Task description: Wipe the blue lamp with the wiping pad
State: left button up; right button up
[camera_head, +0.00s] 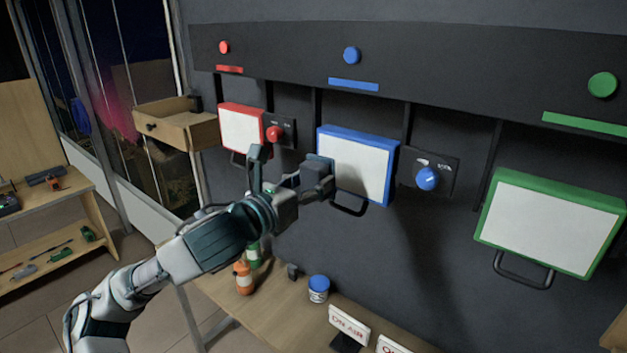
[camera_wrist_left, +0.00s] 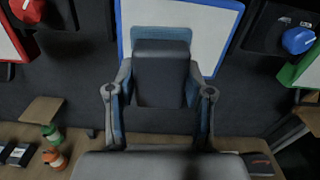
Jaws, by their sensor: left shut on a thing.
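The blue lamp (camera_head: 358,172) is a white panel in a blue frame with a dark handle below, mounted on the dark wall. It also fills the upper middle of the left wrist view (camera_wrist_left: 210,18). My left gripper (camera_head: 290,180) is at the lamp's left edge. In the left wrist view my left gripper (camera_wrist_left: 160,95) is shut on the wiping pad (camera_wrist_left: 160,70), a dark grey block with a blue-grey base. The pad overlaps the lower part of the lamp's white face there; I cannot tell if they touch. My right gripper is not in view.
A red lamp (camera_head: 242,129) hangs to the left and a green lamp (camera_head: 550,222) to the right. A red knob (camera_head: 274,133) and a blue knob (camera_head: 427,178) stick out beside lamps. The table (camera_head: 265,308) below holds bottles, a blue-lidded jar (camera_head: 318,289) and signs.

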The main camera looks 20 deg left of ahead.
pick_arm(q)
jog(key=shift+v, duration=1.6)
jog(key=shift+w+d, duration=0.1)
jog(key=shift+w, duration=0.05)
